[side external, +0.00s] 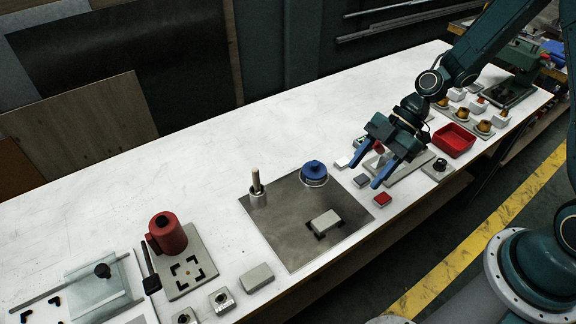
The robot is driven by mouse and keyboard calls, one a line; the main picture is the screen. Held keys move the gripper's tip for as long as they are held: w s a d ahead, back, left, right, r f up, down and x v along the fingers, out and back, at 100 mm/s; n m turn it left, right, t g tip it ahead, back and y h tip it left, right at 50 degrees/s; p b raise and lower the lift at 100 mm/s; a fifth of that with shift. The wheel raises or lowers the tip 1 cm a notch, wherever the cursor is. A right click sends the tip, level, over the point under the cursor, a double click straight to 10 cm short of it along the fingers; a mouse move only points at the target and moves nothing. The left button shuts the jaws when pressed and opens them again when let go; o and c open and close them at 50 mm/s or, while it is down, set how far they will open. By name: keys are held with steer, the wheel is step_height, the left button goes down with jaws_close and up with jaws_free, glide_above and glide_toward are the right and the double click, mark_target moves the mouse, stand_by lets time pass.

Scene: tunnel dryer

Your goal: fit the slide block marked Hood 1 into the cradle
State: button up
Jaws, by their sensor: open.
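My gripper (366,174) has two blue fingers, spread apart, pointing down and left above the bench. Nothing shows between them. Below and beside the fingertips are small blocks: a white one (342,162), a grey one (361,181) and a red one (382,201). No lettering is legible, so I cannot tell which block is marked Hood 1. A grey plate (414,166) lies behind the gripper, partly hidden by it; I cannot tell whether it is the cradle.
A metal plate (283,235) holds a blue round knob (314,171), a wooden-handled piece (257,184) and a pale block (325,221). A red tray (454,140) lies right. The bench's back left (200,165) is clear.

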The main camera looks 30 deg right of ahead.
steer(key=s+d+r+m+t+h, duration=0.2)
steer(key=s+d+r+m+h, duration=0.2)
steer(key=s+r+m, duration=0.4)
steer(key=s+d+r+m+t+h, duration=0.3)
steer(key=s+r+m, duration=0.5)
steer(key=r, duration=0.6)
steer(key=shift+s+d+m+t+h, duration=0.2)
steer(key=shift+d+m+t+h, duration=0.1)
steer(key=shift+d+m+h, duration=0.25)
